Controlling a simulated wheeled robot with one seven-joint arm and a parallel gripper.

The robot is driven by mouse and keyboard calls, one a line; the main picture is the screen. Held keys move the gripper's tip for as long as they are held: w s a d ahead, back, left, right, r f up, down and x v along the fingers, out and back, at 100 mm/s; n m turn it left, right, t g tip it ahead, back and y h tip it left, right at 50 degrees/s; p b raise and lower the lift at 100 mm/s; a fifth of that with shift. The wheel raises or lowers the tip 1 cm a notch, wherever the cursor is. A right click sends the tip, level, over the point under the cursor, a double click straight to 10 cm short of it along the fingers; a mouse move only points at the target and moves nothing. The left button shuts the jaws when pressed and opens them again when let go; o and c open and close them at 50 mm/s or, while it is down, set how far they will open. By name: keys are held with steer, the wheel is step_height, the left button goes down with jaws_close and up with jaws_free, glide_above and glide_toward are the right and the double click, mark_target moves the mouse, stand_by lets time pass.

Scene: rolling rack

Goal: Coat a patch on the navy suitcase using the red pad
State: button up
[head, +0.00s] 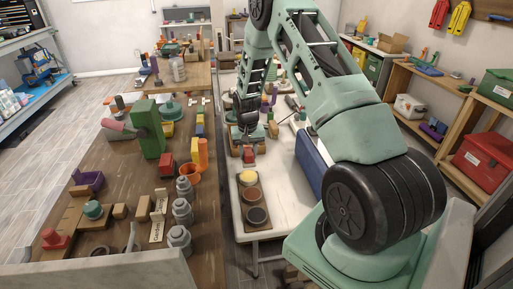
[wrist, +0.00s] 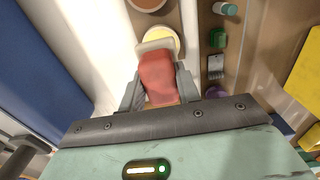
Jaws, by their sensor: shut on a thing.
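My gripper (head: 247,147) is shut on the red pad (wrist: 158,78), which has a pale grey end. The pad also shows below the gripper in the head view (head: 249,156). In the wrist view the gripper (wrist: 158,88) has one finger on each side of the pad. The pad's pale end overlaps a pot of yellow (wrist: 166,34) in that view; I cannot tell whether they touch. The navy suitcase (head: 312,160) stands right of the pots, partly hidden by my arm. It fills the left of the wrist view (wrist: 40,55).
A wooden tray (head: 240,212) on the white table holds the yellow pot (head: 248,177), a brown pot (head: 252,195) and a dark pot (head: 257,216). Small items line a board right of the pad in the wrist view. A cluttered wooden table (head: 120,195) stands left.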

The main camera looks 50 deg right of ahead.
steer(key=shift+f+b, duration=2)
steer(key=shift+f, duration=1.05)
steer(key=shift+a+f+b, duration=0.1)
steer(key=shift+f+b, duration=0.3)
steer(key=shift+f, duration=0.15)
steer(key=shift+r+p, duration=2.3)
steer(key=shift+r, duration=1.3)
steer(key=shift+f, duration=0.1)
